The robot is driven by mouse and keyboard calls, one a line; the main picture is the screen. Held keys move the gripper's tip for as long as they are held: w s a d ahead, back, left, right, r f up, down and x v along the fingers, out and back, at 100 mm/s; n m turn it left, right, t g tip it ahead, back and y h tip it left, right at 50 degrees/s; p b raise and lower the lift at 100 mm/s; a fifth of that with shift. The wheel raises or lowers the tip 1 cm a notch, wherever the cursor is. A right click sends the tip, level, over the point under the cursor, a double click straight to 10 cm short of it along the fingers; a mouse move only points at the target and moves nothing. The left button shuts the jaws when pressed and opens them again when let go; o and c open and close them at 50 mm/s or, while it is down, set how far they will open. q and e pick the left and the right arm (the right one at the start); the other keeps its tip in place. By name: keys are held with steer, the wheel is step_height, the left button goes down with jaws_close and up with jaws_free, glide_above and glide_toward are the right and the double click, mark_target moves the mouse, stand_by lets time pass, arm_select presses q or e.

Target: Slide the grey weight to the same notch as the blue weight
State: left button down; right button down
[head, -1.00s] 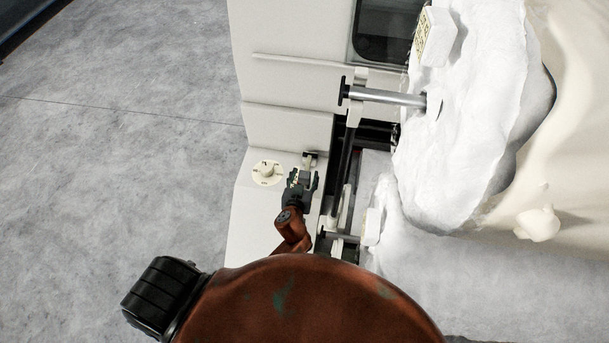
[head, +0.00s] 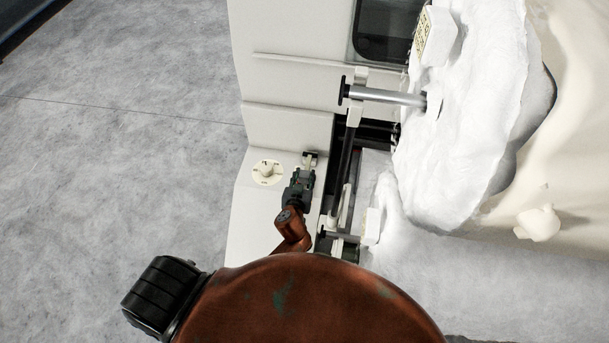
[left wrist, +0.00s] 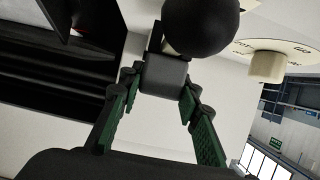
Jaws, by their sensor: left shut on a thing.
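My left gripper (head: 303,175) is over the cream side ledge of the machine, beside the round dial. In the left wrist view, its green-padded fingers (left wrist: 160,92) are shut on a dark grey block, which looks like the grey weight (left wrist: 165,75). A black ball (left wrist: 200,22) stands just beyond the block and partly covers it. In the head view the gripper hides most of the weight; a small dark fitting shows just past the fingertips. I cannot make out the blue weight or any notches. My right gripper is not in view.
A cream dial (head: 267,173) sits left of the gripper and also shows in the left wrist view (left wrist: 268,66). To the right are a dark rod, a metal roller (head: 388,96) and white fibre (head: 460,130). Open grey floor (head: 110,170) lies left.

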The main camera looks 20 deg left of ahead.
mark_target(305, 171)
arm_select(q)
steer(key=w, duration=0.1)
steer(key=w+a, duration=0.1)
steer(key=w, duration=0.1)
steer(key=shift+w+b, duration=0.3)
steer(key=c, duration=1.7)
jaws_free()
steer(key=shift+s, duration=0.1)
steer(key=o, duration=0.3)
steer(key=v, duration=1.2)
